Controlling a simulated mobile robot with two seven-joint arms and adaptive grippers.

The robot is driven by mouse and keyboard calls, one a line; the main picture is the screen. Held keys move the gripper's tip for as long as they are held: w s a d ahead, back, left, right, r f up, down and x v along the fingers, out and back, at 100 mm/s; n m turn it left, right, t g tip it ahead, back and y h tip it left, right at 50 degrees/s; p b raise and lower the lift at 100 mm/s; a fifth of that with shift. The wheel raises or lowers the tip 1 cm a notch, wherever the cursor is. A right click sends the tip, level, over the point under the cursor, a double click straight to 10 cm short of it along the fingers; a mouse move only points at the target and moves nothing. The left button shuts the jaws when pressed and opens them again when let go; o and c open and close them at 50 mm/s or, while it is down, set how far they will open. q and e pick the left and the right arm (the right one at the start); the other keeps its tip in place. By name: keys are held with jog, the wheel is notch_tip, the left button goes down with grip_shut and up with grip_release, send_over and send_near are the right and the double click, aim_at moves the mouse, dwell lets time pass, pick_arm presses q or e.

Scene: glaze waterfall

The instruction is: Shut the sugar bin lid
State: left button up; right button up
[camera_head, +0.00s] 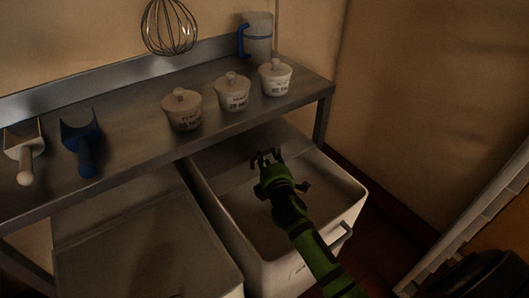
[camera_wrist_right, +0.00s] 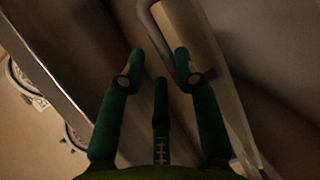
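The open white bin (camera_head: 352,215) stands under the right end of the shelf, with a handle (camera_head: 340,238) on its front. I cannot read the label on it, so I cannot tell if it is the sugar bin. A pale panel (camera_head: 225,172) at its back, partly under the shelf, looks like its raised lid. My right gripper (camera_head: 266,157) is over the bin near this panel, open and empty. In the right wrist view its fingers (camera_wrist_right: 160,68) are spread, with a curved grey bar (camera_wrist_right: 147,20) just beyond them. My left gripper is not in view.
A second bin with its lid shut (camera_head: 145,250) stands to the left. The metal shelf (camera_head: 135,125) overhangs the bins, holding three lidded jars (camera_head: 232,95), a jug (camera_head: 258,45), a white scoop (camera_head: 24,145) and a blue scoop (camera_head: 80,135). A whisk (camera_head: 169,27) hangs above.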

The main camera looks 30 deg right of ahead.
aim_at(266, 153)
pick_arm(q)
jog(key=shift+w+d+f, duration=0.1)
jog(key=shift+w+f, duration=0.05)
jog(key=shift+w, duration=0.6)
pick_arm(e)
jog(key=shift+x, duration=2.05)
jog(key=shift+f, duration=0.15)
jog(key=c, duration=0.5)
jog(key=shift+o, duration=0.2)
jog(key=shift+s, duration=0.1)
